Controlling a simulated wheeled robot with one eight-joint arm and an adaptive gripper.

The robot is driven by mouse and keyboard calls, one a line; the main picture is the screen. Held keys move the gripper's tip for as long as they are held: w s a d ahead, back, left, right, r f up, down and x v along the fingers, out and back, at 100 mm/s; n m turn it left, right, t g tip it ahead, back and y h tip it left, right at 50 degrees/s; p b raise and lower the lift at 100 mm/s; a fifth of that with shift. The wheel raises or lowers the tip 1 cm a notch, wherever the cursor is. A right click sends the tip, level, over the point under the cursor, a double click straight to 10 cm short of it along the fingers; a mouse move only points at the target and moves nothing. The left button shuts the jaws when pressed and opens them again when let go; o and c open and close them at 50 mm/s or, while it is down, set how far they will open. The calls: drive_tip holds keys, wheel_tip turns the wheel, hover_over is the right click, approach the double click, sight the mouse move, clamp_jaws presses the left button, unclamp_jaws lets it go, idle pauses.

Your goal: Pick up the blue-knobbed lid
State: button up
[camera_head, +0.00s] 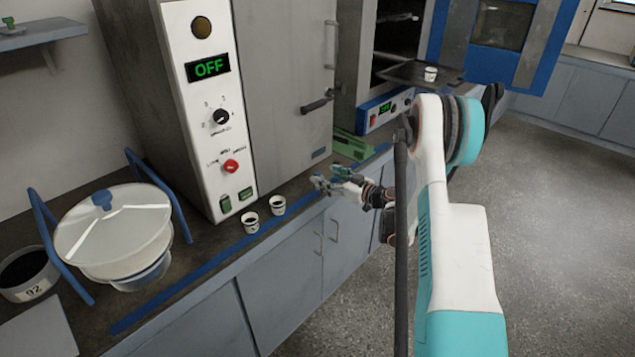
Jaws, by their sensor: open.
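The lid (112,229) is a clear, pale round cover with a blue knob (102,200) at its top. It sits on the round sieve stack (135,277) at the left of the counter, between two blue side frames. My gripper (318,184) is open and empty, over the counter's front edge near the middle of the picture. It is well to the right of the lid and apart from it. My white and teal arm reaches in from the lower right.
A tall oven (210,130) showing OFF stands between lid and far oven. Two small cups (250,221) (277,205) stand on the counter (190,275) before it. A pot (28,273) marked 92 is at far left. A blue oven door (500,45) hangs open. The right floor is clear.

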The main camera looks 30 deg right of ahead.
sight(320, 175)
drive_tip(key=shift+b+x, duration=1.35)
drive_tip(key=shift+x, duration=1.75)
drive_tip(key=c, duration=0.9)
